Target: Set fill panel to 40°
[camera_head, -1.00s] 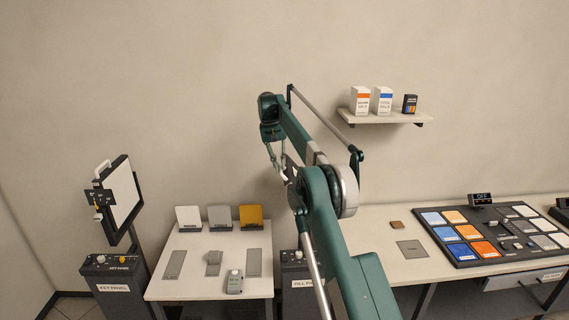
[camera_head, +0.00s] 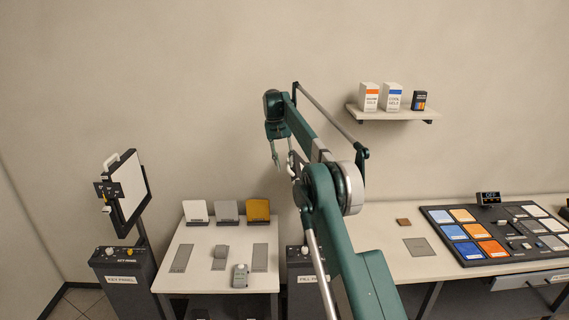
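The fill panel's dark stand (camera_head: 301,275) carries a partly readable "FILL" label and stands just right of the small white table. A knob shows on its top (camera_head: 304,251). The panel head above it is hidden behind my arm, so its angle cannot be read. My gripper (camera_head: 275,160) hangs in the air in front of the wall, left of my arm and above the table. Its thin fingers are too small to tell open from shut. No held object shows.
The key panel (camera_head: 131,189) stands on a labelled stand at left. The small table (camera_head: 206,240) holds three upright cards and a grey handheld device (camera_head: 240,276). A long desk with a control board (camera_head: 470,250) is at right. A wall shelf (camera_head: 393,113) holds boxes.

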